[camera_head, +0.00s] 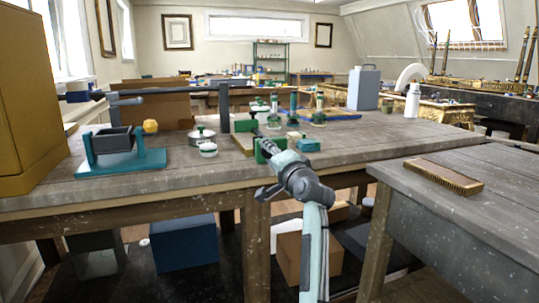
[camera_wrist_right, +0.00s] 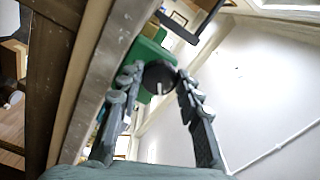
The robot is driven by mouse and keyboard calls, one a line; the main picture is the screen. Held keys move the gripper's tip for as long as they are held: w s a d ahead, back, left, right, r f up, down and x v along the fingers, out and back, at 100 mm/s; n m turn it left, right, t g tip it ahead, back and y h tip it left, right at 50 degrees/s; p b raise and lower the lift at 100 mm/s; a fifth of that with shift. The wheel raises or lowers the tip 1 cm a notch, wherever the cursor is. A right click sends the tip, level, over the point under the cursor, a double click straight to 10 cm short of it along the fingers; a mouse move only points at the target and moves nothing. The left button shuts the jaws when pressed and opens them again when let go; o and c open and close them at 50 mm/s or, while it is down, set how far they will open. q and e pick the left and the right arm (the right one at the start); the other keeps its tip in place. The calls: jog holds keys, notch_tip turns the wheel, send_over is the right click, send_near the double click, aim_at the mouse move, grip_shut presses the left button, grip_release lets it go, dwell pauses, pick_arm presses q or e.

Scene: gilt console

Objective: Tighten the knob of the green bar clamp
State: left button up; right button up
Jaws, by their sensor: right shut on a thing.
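The green bar clamp (camera_head: 262,150) sits at the front edge of the wooden workbench, partly hidden behind my right gripper. In the right wrist view its green body (camera_wrist_right: 147,55) shows beyond the fingers, with a dark round knob (camera_wrist_right: 158,74) facing the camera. My right gripper (camera_head: 268,152) reaches up to the clamp from the front. In the wrist view the right gripper (camera_wrist_right: 155,82) has one finger on each side of the knob and is shut on it. In the head view the knob is hidden by the gripper. My left gripper is not in view.
A teal vise-like stand (camera_head: 125,160) is on the left of the workbench (camera_head: 390,130). A lidded pot (camera_head: 202,136), green-topped flasks (camera_head: 319,112) and a teal block (camera_head: 308,145) stand near the clamp. A second table (camera_head: 470,210) with a brush (camera_head: 443,177) is at right.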

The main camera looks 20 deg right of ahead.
jog(key=o, duration=1.2)
jog(key=shift+s+d, duration=0.1)
jog(key=shift+d, duration=0.2)
notch_tip(320, 180, up, 10)
jog(key=shift+a+r, duration=0.1)
jog(key=shift+a, duration=0.05)
